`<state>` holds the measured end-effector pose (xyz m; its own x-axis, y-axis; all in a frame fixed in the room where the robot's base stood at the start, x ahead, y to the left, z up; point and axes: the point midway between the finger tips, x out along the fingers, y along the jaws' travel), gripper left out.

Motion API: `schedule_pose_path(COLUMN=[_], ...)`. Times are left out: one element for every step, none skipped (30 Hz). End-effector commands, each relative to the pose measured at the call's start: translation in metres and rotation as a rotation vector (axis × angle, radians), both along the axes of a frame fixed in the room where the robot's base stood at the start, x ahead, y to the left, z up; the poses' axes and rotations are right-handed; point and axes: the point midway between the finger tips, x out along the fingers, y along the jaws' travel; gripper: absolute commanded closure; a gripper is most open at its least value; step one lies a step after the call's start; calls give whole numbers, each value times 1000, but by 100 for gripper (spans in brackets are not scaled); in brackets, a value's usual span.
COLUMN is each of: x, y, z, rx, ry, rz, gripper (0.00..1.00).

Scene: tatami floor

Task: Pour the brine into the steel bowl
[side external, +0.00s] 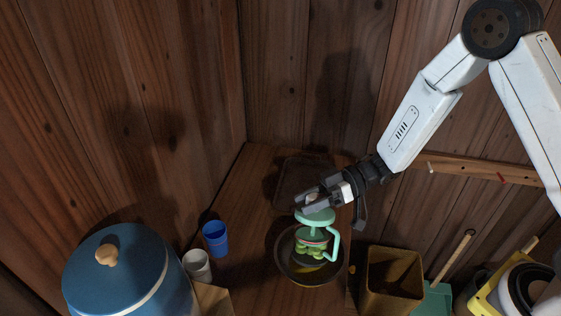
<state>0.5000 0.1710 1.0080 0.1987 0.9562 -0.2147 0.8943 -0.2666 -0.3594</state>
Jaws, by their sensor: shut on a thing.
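My gripper (309,202) comes in from the upper right and is shut on the top of a jar with a mint-green lid and a mint-green side handle (335,247). The jar looks clear, with green and pinkish pieces inside; a liquid in it cannot be made out. The jar looks about upright. A dark round bowl (282,256), probably the steel bowl, shows around and behind it. From this view I cannot tell whether the jar touches the bowl or hangs above it. The jar hides much of the bowl's inside.
A blue cup (215,238) and a whitish cup (197,265) stand left of the bowl. A large blue lidded pot (130,272) fills the lower left. A dark tray (291,178) lies behind. A brown open box (390,281) stands right. Wooden walls close off the back.

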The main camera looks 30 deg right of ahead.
Motion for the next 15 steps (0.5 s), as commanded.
schedule_pose_path(x=[0,0,0,0,0,0,0,0,0,0,0,0,0,0,0], y=[1,1,1,1,1,1,1,1,0,1,1,1,1,1,0], z=[4,5,7,8,9,11,12,13,14,14,15,16,16,16,16], rx=[-27,-46,-71,-90,-108,-133,-152,-170,-193,-208,-222,-236,-245,-252,-258], ry=[-38,-59,-87,-110,-129,-158,-181,-201,-226,-244,-259,-276,-285,-293,-298], rz=[2,1,1,2,1,1,0,1,1,1,0,0,0,0,0], gripper=[100,100,100,100,100,100,100,100,100,100,100,100,100,100,100])
